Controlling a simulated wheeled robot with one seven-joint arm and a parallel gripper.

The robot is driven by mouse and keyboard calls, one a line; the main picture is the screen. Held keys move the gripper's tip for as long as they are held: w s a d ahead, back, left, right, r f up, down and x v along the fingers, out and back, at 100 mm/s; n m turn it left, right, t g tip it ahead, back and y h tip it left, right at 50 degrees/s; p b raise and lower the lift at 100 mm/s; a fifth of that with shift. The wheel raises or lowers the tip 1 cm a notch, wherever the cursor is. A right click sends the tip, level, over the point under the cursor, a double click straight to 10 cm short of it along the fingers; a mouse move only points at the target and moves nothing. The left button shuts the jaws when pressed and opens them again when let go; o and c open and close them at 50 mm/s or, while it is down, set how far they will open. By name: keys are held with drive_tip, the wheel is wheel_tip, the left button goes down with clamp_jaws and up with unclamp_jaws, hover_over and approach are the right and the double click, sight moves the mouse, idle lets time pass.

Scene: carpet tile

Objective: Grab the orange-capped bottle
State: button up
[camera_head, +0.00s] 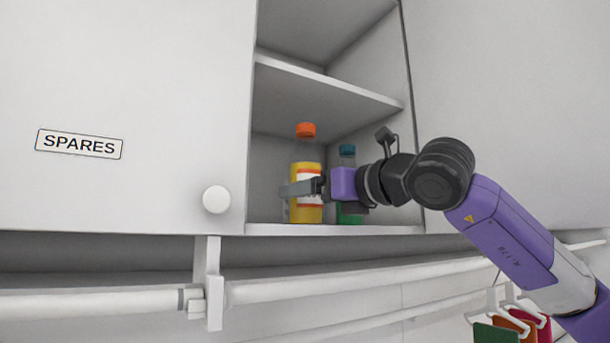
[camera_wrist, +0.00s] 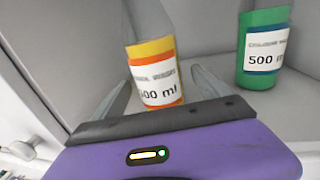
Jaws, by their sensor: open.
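The orange-capped bottle (camera_head: 304,172) stands upright on the lowest visible shelf of the open cabinet. It has a yellow body and a white label. In the wrist view the yellow bottle (camera_wrist: 153,72) shows its "500 ml" label, and its cap is out of frame. My gripper (camera_head: 300,188) is open at the bottle's body, and one finger crosses in front of it. In the wrist view the fingers of my gripper (camera_wrist: 160,88) lie on either side of the bottle. I cannot tell whether either finger touches it.
A green bottle with a teal cap (camera_head: 347,151) stands to the right, partly behind my gripper; it also shows in the wrist view (camera_wrist: 264,48). A shelf (camera_head: 320,82) is above. A cabinet door (camera_head: 130,190) marked SPARES is left. A white rail (camera_head: 330,284) runs below.

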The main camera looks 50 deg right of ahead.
drive_tip(key=shift+w, duration=1.05)
drive_tip(key=shift+r, duration=0.1)
clamp_jaws()
